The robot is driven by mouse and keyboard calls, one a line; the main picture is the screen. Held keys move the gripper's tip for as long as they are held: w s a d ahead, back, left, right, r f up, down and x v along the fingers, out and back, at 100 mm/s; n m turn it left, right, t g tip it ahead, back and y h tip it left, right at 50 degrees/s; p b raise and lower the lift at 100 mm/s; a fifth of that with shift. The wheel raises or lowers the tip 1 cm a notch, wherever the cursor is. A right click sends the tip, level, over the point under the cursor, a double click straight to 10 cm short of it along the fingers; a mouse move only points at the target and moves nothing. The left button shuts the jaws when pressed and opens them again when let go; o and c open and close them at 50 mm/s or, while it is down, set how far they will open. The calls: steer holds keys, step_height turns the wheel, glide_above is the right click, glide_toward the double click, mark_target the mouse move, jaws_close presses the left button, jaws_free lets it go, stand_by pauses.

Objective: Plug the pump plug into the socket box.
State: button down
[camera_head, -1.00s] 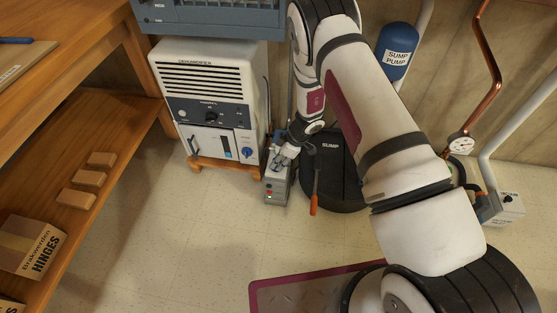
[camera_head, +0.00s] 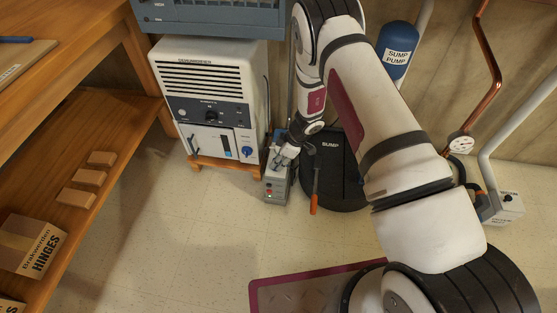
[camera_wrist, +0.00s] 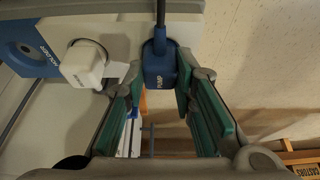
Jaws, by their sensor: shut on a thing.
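The socket box (camera_head: 276,190) is a small grey box with coloured lights on its front, standing on the floor right of the dehumidifier. My gripper (camera_head: 283,158) is over its top end. In the wrist view my gripper (camera_wrist: 160,78) has its green-padded fingers on either side of the blue pump plug (camera_wrist: 160,72), marked "PUMP", and is shut on it. A black cord rises from the plug. A white plug (camera_wrist: 84,64) stands to its left, on a pale surface. The plug's underside is hidden, so I cannot tell whether it is seated.
The white dehumidifier (camera_head: 208,85) stands close on the left. A wooden shelf (camera_head: 110,120) fills the left side.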

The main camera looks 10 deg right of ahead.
stand_by(0.3)
steer(key=c, duration=0.8)
jaws_free()
steer(key=shift+o, duration=0.2)
steer(key=shift+r, duration=0.15)
steer(key=shift+r+p, duration=0.35)
steer(key=shift+r, duration=3.05)
steer(key=shift+s, duration=0.1)
